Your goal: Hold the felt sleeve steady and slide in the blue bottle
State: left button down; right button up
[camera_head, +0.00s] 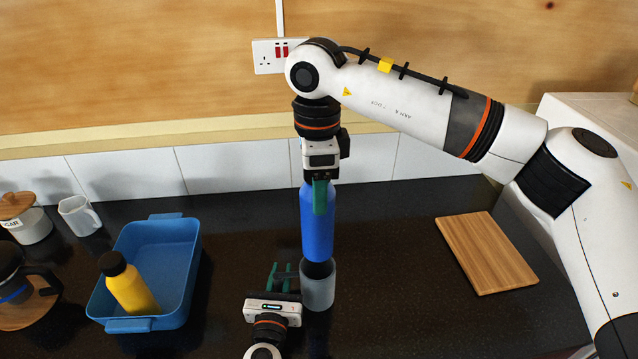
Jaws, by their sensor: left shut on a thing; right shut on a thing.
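The blue bottle (317,228) is upright in the middle of the head view. My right gripper (320,198) is above and is shut on its upper part. The felt sleeve (318,288) is a grey open-topped cylinder standing on the dark counter. The bottle's lower end is directly over the sleeve's mouth, and the sleeve's dark inside shows around it. I cannot tell how far the bottle's bottom is inside. My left gripper (287,277) is low at the sleeve's left side and is shut on it. The far finger's contact is partly hidden.
A blue tray (192,262) holding a yellow bottle (133,289) with a black cap stands at left. A sugar jar (27,222), a white mug (79,215) and a coffee pot (14,283) are farther left. A wooden board (486,252) lies at right. The counter between sleeve and board is clear.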

pick_arm(q)
jog(key=shift+a, duration=0.1)
pick_arm(e)
jog(key=shift+a+f, duration=0.1)
jog(key=shift+f, duration=7.6)
jog(key=o, duration=1.7)
jog(key=shift+f, duration=0.1)
jog(key=shift+r, duration=4.05)
